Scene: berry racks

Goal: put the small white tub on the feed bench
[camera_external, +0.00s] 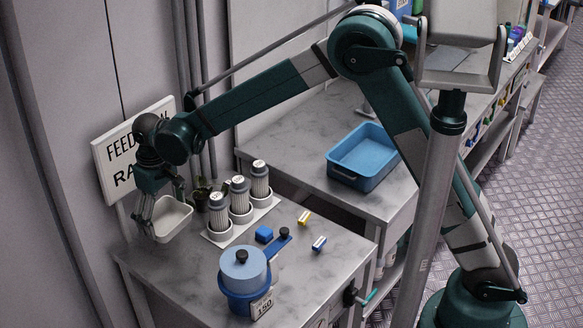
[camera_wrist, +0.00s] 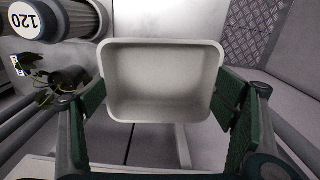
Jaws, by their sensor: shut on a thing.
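The small white tub (camera_external: 170,218) is empty and open-topped, seen between the two green finger pads in the wrist view (camera_wrist: 163,80). My gripper (camera_external: 158,212) is shut on it, with one finger on each side in the wrist view (camera_wrist: 160,88). In the external view the tub hangs at the back left corner of the near grey marbled bench (camera_external: 190,290), roughly level. I cannot tell whether its base touches the bench. A wall sign (camera_external: 125,145) behind my wrist reads "FEED" and "RA", partly hidden.
A blue lidded pot (camera_external: 243,272), a blue block (camera_external: 264,234) and small yellow and blue clips are farther right. A blue tray (camera_external: 362,157) sits on the bench behind. The bench's front left is clear.

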